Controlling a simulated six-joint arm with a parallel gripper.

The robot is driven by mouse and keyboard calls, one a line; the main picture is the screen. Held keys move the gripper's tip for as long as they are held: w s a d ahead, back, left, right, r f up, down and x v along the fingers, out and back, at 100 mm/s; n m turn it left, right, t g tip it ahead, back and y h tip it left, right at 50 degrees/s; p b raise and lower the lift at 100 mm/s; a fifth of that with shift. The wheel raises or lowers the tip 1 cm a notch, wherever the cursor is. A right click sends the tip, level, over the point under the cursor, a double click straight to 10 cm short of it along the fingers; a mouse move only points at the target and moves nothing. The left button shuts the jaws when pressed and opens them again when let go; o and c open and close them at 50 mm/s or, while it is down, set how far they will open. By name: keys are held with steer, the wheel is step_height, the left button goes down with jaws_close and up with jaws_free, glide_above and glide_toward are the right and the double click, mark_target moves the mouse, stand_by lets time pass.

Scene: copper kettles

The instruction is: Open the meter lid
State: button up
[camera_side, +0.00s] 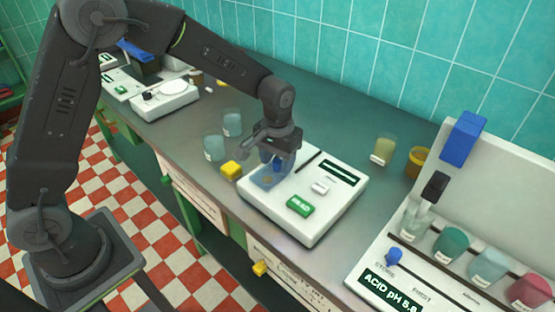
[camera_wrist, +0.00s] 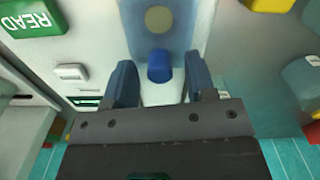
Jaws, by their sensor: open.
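The meter (camera_side: 328,212) is a white box on the bench, with a green READ button, a small white button and a dark display. Its bluish see-through lid (camera_wrist: 182,12) lies flat and looks shut, with a round tan spot showing in it. A blue knob (camera_wrist: 160,66) sits at the lid's edge. My gripper (camera_side: 273,160) is low over the lid and hides part of it in the side view. In the wrist view my gripper (camera_wrist: 161,76) is open, with one blue finger on each side of the knob and gaps between.
A yellow block (camera_side: 231,170) and two pale cups (camera_side: 232,123) stand left of the meter. A yellowish cup (camera_side: 383,150) and an amber pot (camera_side: 418,161) stand behind it. A white rack (camera_side: 440,238) with several jars is at the right.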

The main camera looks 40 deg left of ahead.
steer(key=shift+f, duration=0.15)
steer(key=shift+c, duration=0.2)
jaws_close()
stand_by(0.3)
